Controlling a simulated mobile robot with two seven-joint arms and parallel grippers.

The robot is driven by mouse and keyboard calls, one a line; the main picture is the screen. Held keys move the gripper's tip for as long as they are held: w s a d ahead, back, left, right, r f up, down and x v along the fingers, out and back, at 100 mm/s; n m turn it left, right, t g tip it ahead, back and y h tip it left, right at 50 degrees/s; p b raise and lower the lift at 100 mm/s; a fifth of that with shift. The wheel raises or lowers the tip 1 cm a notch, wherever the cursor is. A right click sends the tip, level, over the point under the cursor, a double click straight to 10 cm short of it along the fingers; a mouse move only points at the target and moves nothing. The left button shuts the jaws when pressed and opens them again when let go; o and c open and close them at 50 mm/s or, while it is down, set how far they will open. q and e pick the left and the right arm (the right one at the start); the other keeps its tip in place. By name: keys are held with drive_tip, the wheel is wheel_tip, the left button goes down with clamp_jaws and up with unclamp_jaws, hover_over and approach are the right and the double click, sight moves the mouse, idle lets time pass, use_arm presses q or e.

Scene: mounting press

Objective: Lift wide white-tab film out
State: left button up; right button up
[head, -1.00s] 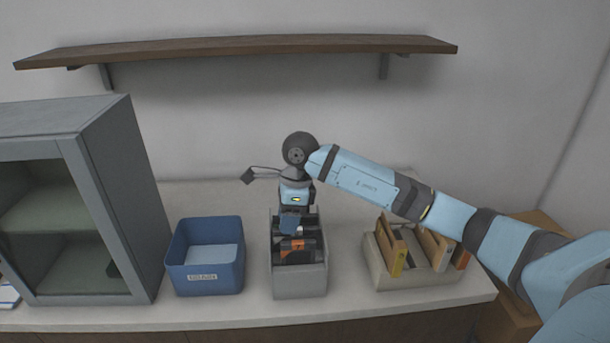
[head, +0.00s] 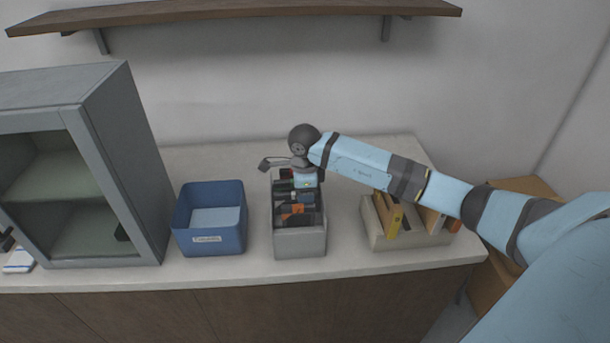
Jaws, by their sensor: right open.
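The light grey bin (head: 300,243) stands on the counter and holds several dark film pieces, some with orange or red parts (head: 297,209). I cannot pick out a wide white-tab film among them; the pieces are small and partly covered by my wrist. My right gripper (head: 305,193) points down over the middle to back part of the bin. It is open, its fingertips are mostly hidden among the bin's contents, and I cannot tell whether they touch a film. My left gripper is not in view.
A blue labelled box (head: 209,239) with a pale sheet inside stands left of the bin. A grey glass-fronted cabinet (head: 100,140) is farther left. A beige rack (head: 410,239) with upright boards stands right. A wooden shelf (head: 240,13) hangs above. Bare counter separates the containers.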

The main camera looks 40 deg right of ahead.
drive_tip(key=shift+f, duration=1)
clamp_jaws()
drive_tip(key=c, duration=0.7)
unclamp_jaws()
drive_tip(key=shift+c, duration=0.2)
clamp_jaws()
drive_tip(key=shift+r, duration=0.15)
